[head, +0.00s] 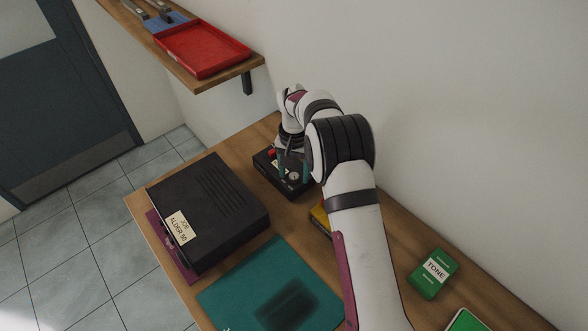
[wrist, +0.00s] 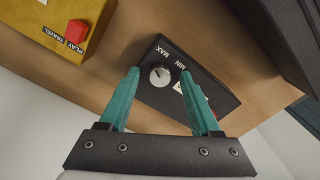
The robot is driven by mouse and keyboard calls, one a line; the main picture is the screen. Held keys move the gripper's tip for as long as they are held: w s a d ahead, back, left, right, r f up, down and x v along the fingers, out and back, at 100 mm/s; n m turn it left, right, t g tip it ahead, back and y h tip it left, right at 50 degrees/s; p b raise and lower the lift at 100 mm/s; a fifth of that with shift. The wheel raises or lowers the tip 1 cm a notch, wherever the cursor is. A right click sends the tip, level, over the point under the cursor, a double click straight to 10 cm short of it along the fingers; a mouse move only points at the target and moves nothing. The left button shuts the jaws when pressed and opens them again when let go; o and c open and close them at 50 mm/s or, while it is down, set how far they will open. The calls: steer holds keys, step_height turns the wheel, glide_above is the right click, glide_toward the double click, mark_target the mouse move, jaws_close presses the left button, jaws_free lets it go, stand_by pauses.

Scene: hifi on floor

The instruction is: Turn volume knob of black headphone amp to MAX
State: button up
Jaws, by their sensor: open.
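The black headphone amp (head: 266,178) sits on the wooden bench near the wall, behind the large black unit. In the wrist view the amp (wrist: 183,62) shows its pale round volume knob (wrist: 160,76), with the MAX label (wrist: 162,52) and MIN label (wrist: 180,65) beside it. I cannot clearly read where the knob points. My gripper (head: 293,172) is over the amp. In the wrist view my gripper (wrist: 160,72) is open, with one teal finger on each side of the knob. Both fingers appear apart from it.
A large black unit (head: 213,205) stands left of the amp. A yellow box (wrist: 62,28) with a red switch lies close by. A teal mat (head: 235,290) and green TONE box (head: 433,273) lie nearer. A shelf with a red tray (head: 202,48) hangs at the back.

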mark_target(294, 175)
step_height(294, 175, up, 16)
steer(key=shift+f, duration=0.1)
stand_by(0.4)
